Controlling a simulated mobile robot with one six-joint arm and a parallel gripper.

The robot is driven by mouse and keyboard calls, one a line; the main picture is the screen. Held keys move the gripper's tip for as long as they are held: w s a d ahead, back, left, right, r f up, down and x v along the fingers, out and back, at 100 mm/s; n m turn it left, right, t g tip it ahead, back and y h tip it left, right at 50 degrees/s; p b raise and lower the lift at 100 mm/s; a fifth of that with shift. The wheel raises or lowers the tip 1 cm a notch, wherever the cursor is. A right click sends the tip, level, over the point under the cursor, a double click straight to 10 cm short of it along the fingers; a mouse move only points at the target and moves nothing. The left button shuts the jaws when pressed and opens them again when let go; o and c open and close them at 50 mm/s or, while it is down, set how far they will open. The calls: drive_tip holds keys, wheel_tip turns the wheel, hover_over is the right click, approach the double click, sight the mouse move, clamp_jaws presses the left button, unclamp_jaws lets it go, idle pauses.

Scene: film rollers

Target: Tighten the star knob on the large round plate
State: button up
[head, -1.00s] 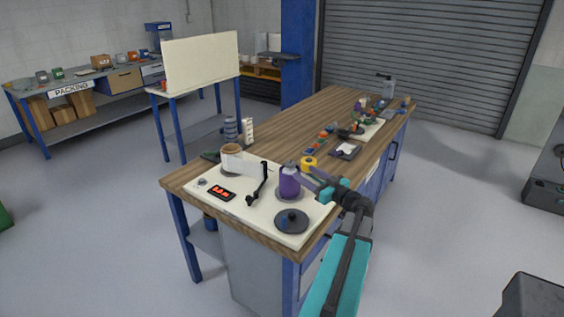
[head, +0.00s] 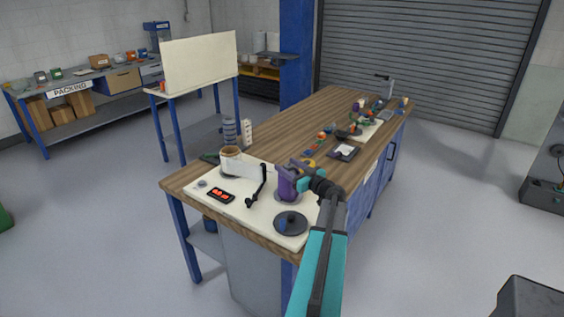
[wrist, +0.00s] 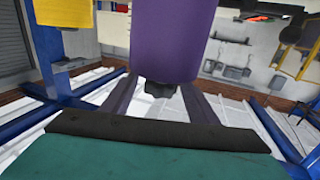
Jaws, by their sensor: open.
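A dark round plate (head: 296,229) with a small dark knob (head: 290,216) at its middle lies at the front of the white panel. Just behind it, a purple roll (head: 287,187) stands upright on another round base. In the wrist view the purple roll (wrist: 172,38) fills the upper middle, with a dark lobed knob (wrist: 160,88) at its end.
A white panel (head: 222,208) on the wooden bench also carries a red display (head: 221,195), a dark lever arm (head: 256,188) and a cream cup-like roller (head: 231,162). Several small parts lie farther back.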

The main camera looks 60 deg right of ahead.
sight(285, 164)
drive_tip(key=shift+p+x, duration=0.3)
drive_tip(key=shift+x, duration=1.45)
drive_tip(key=c, duration=1)
drive_tip(key=shift+c, duration=0.2)
